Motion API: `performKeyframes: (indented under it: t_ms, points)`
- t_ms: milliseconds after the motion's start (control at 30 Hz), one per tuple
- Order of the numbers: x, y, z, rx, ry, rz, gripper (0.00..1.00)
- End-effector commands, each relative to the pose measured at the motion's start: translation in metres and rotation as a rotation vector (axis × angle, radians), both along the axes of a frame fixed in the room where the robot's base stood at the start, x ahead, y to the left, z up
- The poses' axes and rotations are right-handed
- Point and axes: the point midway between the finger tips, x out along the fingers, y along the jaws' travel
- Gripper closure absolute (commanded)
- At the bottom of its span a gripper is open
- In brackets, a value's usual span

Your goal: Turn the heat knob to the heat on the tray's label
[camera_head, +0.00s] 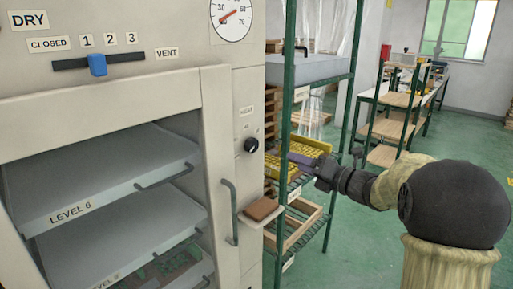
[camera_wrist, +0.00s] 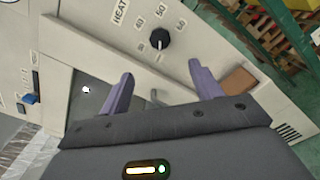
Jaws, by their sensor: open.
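The black heat knob (camera_head: 251,145) is on the cabinet's right front panel, below a HEAT label (camera_head: 246,111). In the wrist view the knob (camera_wrist: 159,39) shows beyond the fingertips, with small number labels around it; its exact setting is too small to tell. My gripper (camera_head: 289,157) is to the right of the knob and apart from it. In the wrist view its two purple fingers (camera_wrist: 161,73) are spread with nothing between them. A brown block (camera_head: 262,208) lies on a small ledge below the knob; whether it is the labelled tray cannot be told.
The drying cabinet has an open front with level shelves (camera_head: 110,180), a blue vent slider (camera_head: 97,65) and a dial (camera_head: 231,18). A door handle (camera_head: 229,212) stands out left of the ledge. A green rack (camera_head: 285,90) with yellow trays is close behind my gripper.

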Motion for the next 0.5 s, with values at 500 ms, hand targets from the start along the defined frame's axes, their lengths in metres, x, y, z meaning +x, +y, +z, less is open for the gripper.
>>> performKeyframes:
  t_ms: [500]
  points:
    - [0.053,0.07,0.001,-0.001,0.002,0.003,0.36]
